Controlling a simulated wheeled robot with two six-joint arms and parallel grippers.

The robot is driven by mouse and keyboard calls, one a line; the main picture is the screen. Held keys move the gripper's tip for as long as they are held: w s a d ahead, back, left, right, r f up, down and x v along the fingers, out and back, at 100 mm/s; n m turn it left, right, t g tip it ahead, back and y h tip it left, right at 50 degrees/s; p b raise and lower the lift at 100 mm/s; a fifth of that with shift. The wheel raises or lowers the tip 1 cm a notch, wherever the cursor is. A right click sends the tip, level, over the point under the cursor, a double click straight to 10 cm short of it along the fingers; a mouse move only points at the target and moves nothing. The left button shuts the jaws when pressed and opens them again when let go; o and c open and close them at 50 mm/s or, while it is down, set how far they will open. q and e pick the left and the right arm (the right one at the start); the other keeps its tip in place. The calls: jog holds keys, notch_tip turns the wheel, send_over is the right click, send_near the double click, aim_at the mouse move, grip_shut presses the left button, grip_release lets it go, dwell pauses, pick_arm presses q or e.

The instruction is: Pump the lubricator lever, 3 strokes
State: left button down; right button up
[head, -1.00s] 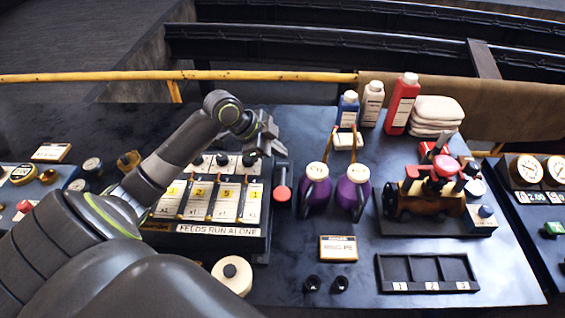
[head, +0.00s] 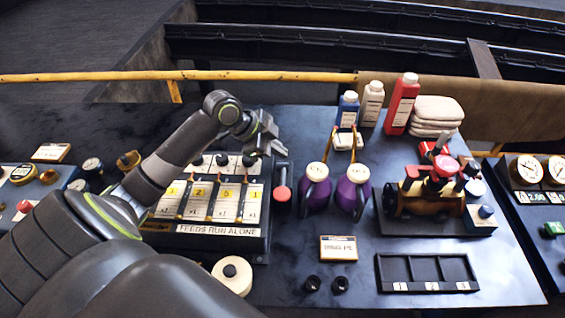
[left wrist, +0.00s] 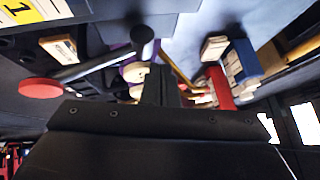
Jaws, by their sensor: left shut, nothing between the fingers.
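The lubricator (head: 210,229) is a dark box with several numbered feed columns, left of centre in the head view. On its right side a lever with a red knob (head: 283,193) stands on a dark plate. The red knob also seems to show at the left of the left wrist view (left wrist: 40,88), beside a dark rod. My left gripper (head: 273,143) is above and behind the red knob, over the box's far right corner. It is shut and empty, and looks apart from the knob. Its fingers also show in the left wrist view (left wrist: 160,86). My right gripper is out of view.
Two purple oil cans (head: 316,190) stand close to the right of the lever. Bottles (head: 401,105) and folded white cloths (head: 437,112) stand at the back.

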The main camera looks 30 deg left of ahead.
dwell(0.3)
pick_arm(q)
jog(key=shift+s+d+f, duration=0.1)
jog(key=shift+s+f, duration=0.05)
jog(key=shift+f, duration=0.25)
jog(key=shift+f, duration=0.2)
dwell(0.4)
